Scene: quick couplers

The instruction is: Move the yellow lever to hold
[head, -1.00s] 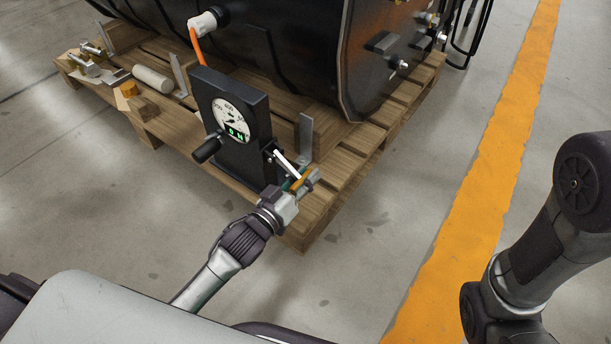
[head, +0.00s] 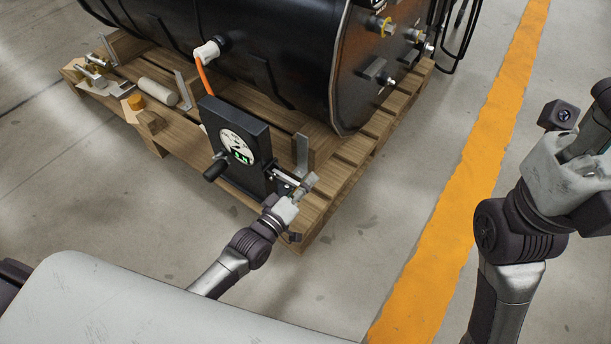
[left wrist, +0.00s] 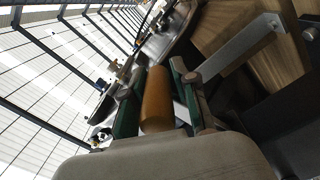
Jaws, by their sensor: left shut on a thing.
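The yellow lever (left wrist: 156,98) shows in the left wrist view as an orange-yellow grip between two green-lined fingers. My left gripper (left wrist: 154,100) is shut on it. In the head view my left gripper (head: 305,187) is at the right side of the black gauge unit (head: 262,142), where the lever's pale shaft comes out. The grip is mostly hidden by the fingers there. The unit has a round dial with a green display (head: 240,154) and a black knob at its front. The display is too small to read. My right gripper (head: 598,140) is partly cut off at the right edge.
The unit stands on a wooden pallet (head: 335,183) with a large black tank (head: 270,50). Metal brackets stand up from the pallet, one close behind the lever. Loose fittings and a pale cylinder (head: 158,91) lie at left. Floor by the yellow stripe (head: 465,190) is clear.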

